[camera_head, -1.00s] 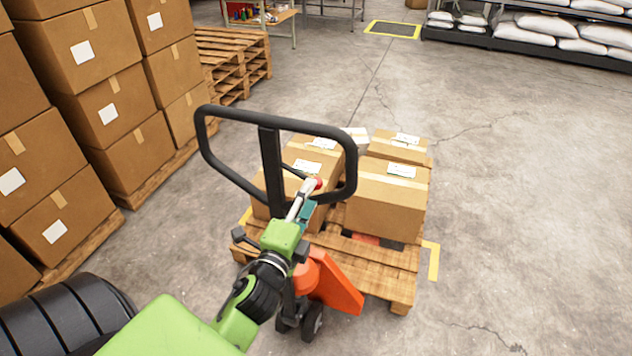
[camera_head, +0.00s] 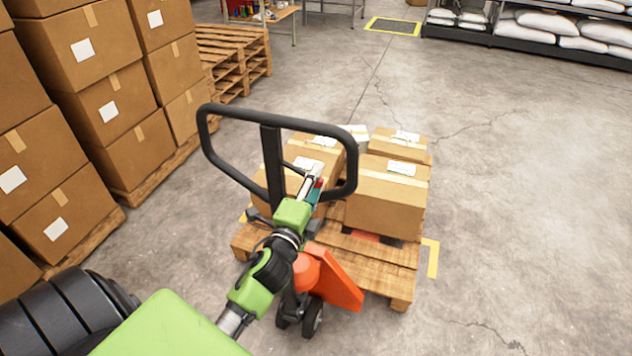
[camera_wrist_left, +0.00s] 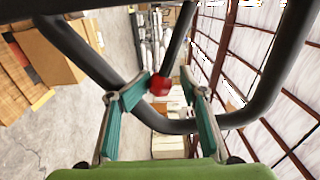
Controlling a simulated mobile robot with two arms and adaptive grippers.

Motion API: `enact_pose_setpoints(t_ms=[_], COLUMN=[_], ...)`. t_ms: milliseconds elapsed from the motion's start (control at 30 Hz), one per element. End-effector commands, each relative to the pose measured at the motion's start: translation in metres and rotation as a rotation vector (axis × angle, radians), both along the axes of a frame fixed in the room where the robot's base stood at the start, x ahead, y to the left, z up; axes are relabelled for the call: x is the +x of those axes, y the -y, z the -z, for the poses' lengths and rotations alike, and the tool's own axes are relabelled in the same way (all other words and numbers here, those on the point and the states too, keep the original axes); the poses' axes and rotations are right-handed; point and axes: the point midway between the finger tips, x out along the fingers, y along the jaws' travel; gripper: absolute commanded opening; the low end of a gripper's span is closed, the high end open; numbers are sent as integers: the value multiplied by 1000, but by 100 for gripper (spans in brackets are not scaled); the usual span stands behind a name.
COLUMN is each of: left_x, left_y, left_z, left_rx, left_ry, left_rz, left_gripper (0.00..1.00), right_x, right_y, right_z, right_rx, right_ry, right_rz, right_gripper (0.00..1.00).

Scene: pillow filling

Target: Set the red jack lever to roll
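The pallet jack has an orange base (camera_head: 335,281) and a black loop handle (camera_head: 350,172). In the left wrist view the red jack lever's ball knob (camera_wrist_left: 159,86) hangs at the end of a black rod, inside the handle loop. My left gripper (camera_wrist_left: 161,88) is open, its two teal-padded fingers on either side of the knob with visible gaps. In the head view the left gripper (camera_head: 313,184) is inside the handle loop, partly covering the small red knob. The lever's exact setting cannot be told. My right gripper is not in view.
A wooden pallet (camera_head: 380,262) with several cardboard boxes (camera_head: 386,203) sits beyond the handle. Tall stacks of boxes (camera_head: 95,110) stand at left, near stacked empty pallets (camera_head: 232,62). Shelves with white sacks (camera_head: 545,24) are at back right. The floor at right is clear.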

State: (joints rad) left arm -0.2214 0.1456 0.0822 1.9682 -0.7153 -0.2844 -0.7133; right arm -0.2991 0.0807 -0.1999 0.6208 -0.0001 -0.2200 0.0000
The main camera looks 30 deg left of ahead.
Motion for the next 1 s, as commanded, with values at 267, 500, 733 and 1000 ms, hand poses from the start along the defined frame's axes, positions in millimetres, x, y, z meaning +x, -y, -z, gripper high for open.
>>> enact_pose_setpoints(t_ms=[267, 500, 733, 1000], left_x=[1, 0, 0, 1], left_y=[1, 1, 1, -1], left_z=[-1, -2, -11, -22], left_rx=[-1, 1, 2, 5], left_ry=[2, 3, 5, 7], left_rz=[3, 2, 2, 0], left_gripper=[5, 5, 6, 6], right_x=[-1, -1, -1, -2], right_y=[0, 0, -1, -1], right_z=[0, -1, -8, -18], right_rx=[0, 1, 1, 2], right_ry=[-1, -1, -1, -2], right_rz=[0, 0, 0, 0], right_gripper=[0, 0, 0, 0])
